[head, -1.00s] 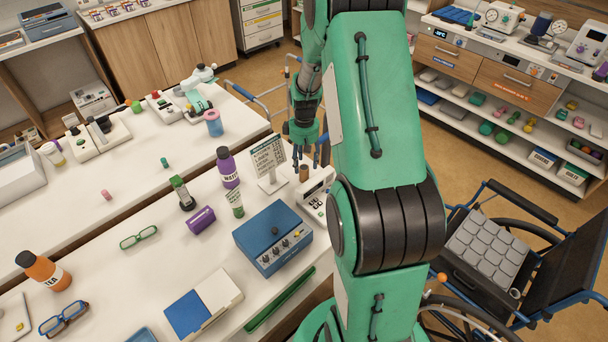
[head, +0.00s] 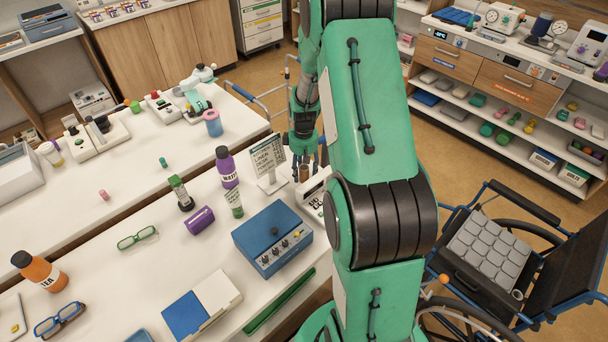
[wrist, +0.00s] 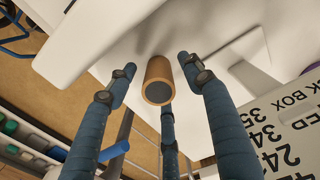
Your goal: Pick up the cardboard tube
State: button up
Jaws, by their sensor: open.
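The cardboard tube (head: 304,173) is a short brown cylinder standing on the white table near its far right edge. In the wrist view the tube (wrist: 158,72) appears between the fingertips, with its dark round end toward the camera. My gripper (head: 305,156) hangs above the tube, pointing down. In the wrist view its blue fingers (wrist: 156,78) are spread around the tube, with visible gaps at the left and right. The third finger's tip is close to the tube's near end; I cannot tell whether it touches. My arm hides part of the table to the right.
A white price-list sign (head: 268,165) stands just left of the tube. A purple bottle (head: 227,167), a green-white tube (head: 234,204) and a blue box with knobs (head: 272,238) stand nearby.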

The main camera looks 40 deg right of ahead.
aim_at(304, 167)
jog(key=c, duration=1)
jog(key=shift+r, duration=0.15)
notch_tip(304, 167, up, 10)
jog(key=shift+f+p, duration=0.1)
jog(key=shift+p, duration=1)
